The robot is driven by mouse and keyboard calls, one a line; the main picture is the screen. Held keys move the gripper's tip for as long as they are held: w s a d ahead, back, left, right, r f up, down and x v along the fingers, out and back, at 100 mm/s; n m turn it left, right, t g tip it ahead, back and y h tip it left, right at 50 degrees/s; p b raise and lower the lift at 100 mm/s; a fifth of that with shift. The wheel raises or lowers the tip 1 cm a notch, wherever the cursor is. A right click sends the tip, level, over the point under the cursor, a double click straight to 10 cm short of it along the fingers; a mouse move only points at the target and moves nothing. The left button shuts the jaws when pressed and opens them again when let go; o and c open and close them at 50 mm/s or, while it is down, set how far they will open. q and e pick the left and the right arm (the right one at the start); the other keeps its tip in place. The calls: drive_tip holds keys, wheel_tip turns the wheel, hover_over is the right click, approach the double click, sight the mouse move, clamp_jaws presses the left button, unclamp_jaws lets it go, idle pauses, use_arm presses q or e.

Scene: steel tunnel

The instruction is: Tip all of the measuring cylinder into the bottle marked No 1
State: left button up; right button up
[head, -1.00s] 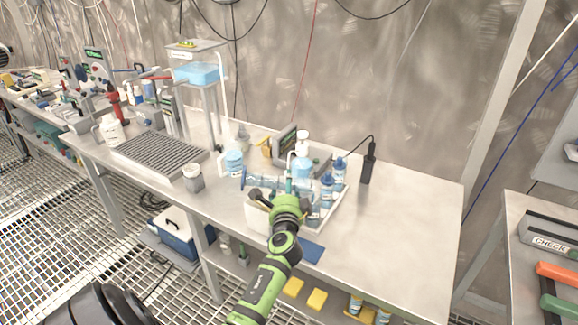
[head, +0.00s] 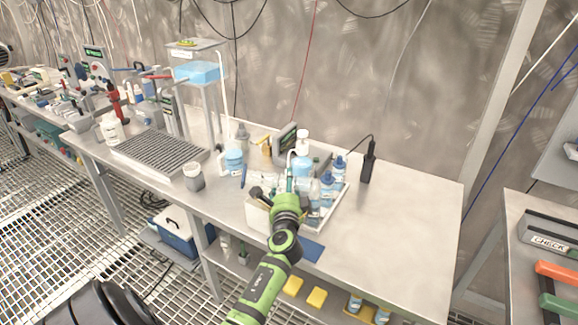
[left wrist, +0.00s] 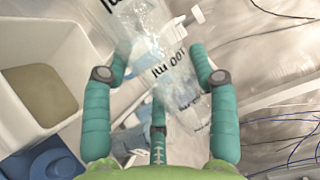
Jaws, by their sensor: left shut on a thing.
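My left gripper (head: 288,193) is over the white tray on the bench. In the left wrist view its teal fingers (left wrist: 158,90) close around a clear vessel with black "100 ml" print, the measuring cylinder (left wrist: 172,62). The cylinder looks tilted; its contents are not clear. In the head view the gripper and crowded bottles hide most of it. Blue-capped bottles (head: 326,186) stand just right of the gripper, another (head: 339,168) behind them. Their labels are too small to read, so I cannot tell which is No 1. My right gripper is not in view.
The white tray (head: 325,218) is crowded. A wash bottle (head: 302,165) and a grey instrument (head: 285,142) stand behind the gripper. A blue-labelled jar (head: 233,160) and a grey-white cup (head: 193,177) stand left. A black upright device (head: 368,162) stands right; the bench (head: 405,215) is clear there.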

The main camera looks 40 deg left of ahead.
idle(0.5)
use_arm(q)
drive_tip(key=shift+s+a+f+n+b, duration=0.1)
drive_tip(key=shift+f+n+b, duration=0.1)
drive_tip(key=shift+n+b, duration=0.4)
drive_tip(key=shift+f+n+b, duration=0.1)
drive_tip(key=shift+n+b, duration=0.25)
drive_tip(key=shift+n, duration=0.05)
drive_tip(key=shift+a+n, duration=0.1)
drive_tip(key=shift+n, duration=0.4)
drive_tip(key=shift+s+r, duration=0.1)
drive_tip(key=shift+r, duration=0.1)
